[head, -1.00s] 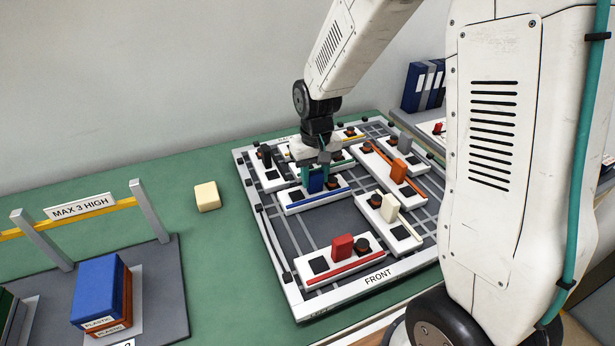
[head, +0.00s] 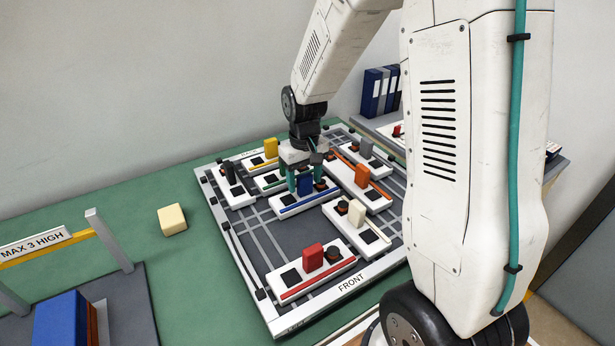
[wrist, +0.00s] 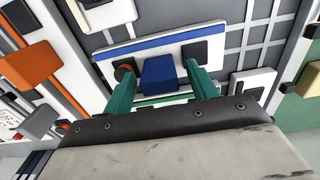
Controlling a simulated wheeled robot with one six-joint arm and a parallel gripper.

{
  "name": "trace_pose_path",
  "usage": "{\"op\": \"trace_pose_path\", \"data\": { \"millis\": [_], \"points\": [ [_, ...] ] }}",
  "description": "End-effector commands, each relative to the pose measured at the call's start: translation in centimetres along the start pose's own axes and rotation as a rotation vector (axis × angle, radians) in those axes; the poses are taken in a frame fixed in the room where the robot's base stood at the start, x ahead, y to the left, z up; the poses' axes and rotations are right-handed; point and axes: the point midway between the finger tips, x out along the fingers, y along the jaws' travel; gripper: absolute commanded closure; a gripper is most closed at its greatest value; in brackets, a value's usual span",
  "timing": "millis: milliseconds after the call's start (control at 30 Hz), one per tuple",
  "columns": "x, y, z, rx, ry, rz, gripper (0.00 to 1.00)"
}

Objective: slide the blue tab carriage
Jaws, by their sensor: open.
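The blue tab carriage (head: 303,203) is a white block with a blue stripe, a dark square pad and an upright blue tab (head: 305,184). It sits on the grey-tracked board (head: 345,284), towards its middle. My gripper (head: 304,178) is over it, pointing down, with teal fingers open. In the wrist view the blue tab (wrist: 160,72) stands between the two fingers (wrist: 160,80), one on each side. A small gap seems to show beside the tab; contact is unclear. The blue stripe (wrist: 158,44) also shows there.
Other carriages surround it: red (head: 313,257), cream (head: 356,212), orange (head: 362,176), yellow (head: 271,148), grey and dark ones. The orange carriage is close on its right. Bare board lies between blue and red. A cream block (head: 172,219) rests on the green table (head: 110,215).

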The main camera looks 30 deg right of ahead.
Motion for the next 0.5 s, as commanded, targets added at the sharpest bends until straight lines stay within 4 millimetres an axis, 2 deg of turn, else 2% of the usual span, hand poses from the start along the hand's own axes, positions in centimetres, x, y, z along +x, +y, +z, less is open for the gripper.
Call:
{"op": "trace_pose_path", "data": {
  "millis": [167, 500],
  "points": [
    [-1.4, 0.0, -0.1, 0.000, 0.004, 0.001, 0.42],
    [-6.8, 0.0, -0.1, 0.000, 0.003, 0.000, 0.42]
  ]
}}
